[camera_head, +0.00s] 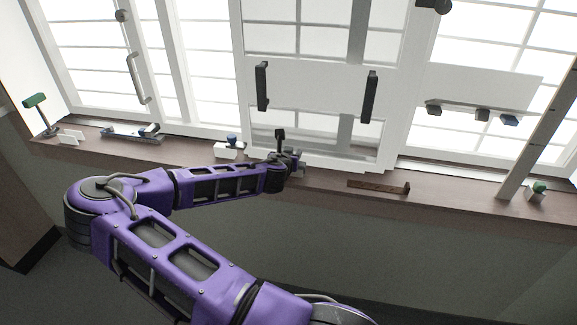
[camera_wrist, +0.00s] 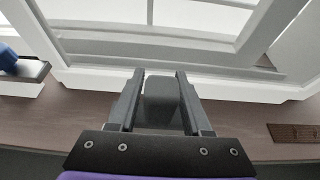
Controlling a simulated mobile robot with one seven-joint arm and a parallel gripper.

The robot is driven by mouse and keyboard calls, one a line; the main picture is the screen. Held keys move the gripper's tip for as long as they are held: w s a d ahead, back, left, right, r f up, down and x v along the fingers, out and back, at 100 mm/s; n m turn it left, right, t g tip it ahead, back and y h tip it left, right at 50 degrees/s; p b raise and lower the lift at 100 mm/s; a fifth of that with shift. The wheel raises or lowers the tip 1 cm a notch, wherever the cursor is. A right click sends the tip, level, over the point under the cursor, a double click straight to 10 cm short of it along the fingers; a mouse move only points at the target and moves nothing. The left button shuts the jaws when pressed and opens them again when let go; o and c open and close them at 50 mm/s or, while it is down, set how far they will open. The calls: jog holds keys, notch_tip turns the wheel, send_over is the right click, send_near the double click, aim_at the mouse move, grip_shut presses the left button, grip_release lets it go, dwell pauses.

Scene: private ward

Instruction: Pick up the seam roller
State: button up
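My gripper (camera_head: 288,158) is low over the window sill, near the middle of the head view. In the wrist view its two fingers (camera_wrist: 160,100) are apart, with a dark grey block-like thing (camera_wrist: 163,95) between them. This may be the seam roller; its full shape is hidden. In the head view a dark upright piece (camera_head: 280,134) rises just behind the gripper and may be the same thing. I cannot tell whether the fingers press on it.
A white block with a blue knob (camera_head: 230,148) stands just left of the gripper. A flat brown tool (camera_head: 378,187) lies to the right. A blue and silver tool (camera_head: 132,132) and a green-headed tool (camera_head: 36,102) are further left. Window frames rise behind the sill.

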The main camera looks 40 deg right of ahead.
grip_shut()
jog(key=shift+a+r, duration=0.1)
jog(key=shift+r, duration=0.1)
